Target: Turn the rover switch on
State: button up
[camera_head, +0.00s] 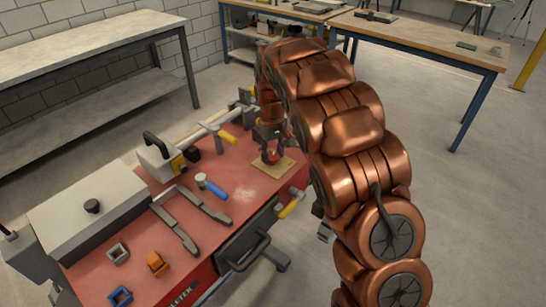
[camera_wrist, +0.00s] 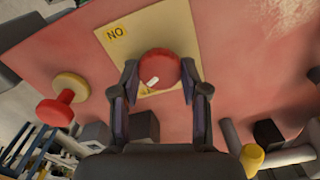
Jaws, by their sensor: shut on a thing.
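The rover switch is a round red knob (camera_wrist: 159,68) on a pale yellow plate (camera_wrist: 138,24). In the head view the plate (camera_head: 284,168) lies on the red bench top, and the knob (camera_head: 271,157) shows below my gripper (camera_head: 270,140). In the wrist view my gripper (camera_wrist: 159,76) has one finger on each side of the knob and is shut on it. A short white mark sits at the knob's lower left. Another yellow label by the left finger is mostly hidden.
The red bench (camera_head: 248,190) carries a blue-handled tool (camera_head: 212,186), dark metal bars (camera_head: 176,226), a grey box (camera_head: 90,205) and a vise-like block (camera_head: 160,158). A yellow-ended handle (camera_head: 291,206) juts from its front edge. A red-and-yellow knob (camera_wrist: 62,100) stands left in the wrist view.

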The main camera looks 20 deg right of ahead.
jog(key=m+b, duration=0.1)
jog(key=m, duration=0.1)
jog(key=m+b, duration=0.1)
jog(key=shift+f+m, duration=0.2)
jog(key=shift+m, duration=0.2)
jog(key=m+b, duration=0.1)
jog(key=m, duration=0.2)
jog(key=shift+r+m, duration=0.1)
jog(key=shift+m, duration=0.2)
jog(key=m+b, duration=0.1)
jog(key=m, duration=0.2)
jog(key=shift+m, duration=0.3)
jog(key=shift+r+m, duration=0.1)
jog(key=shift+m, duration=1.5)
jog(key=o, duration=1.1)
jog(key=shift+o, duration=0.2)
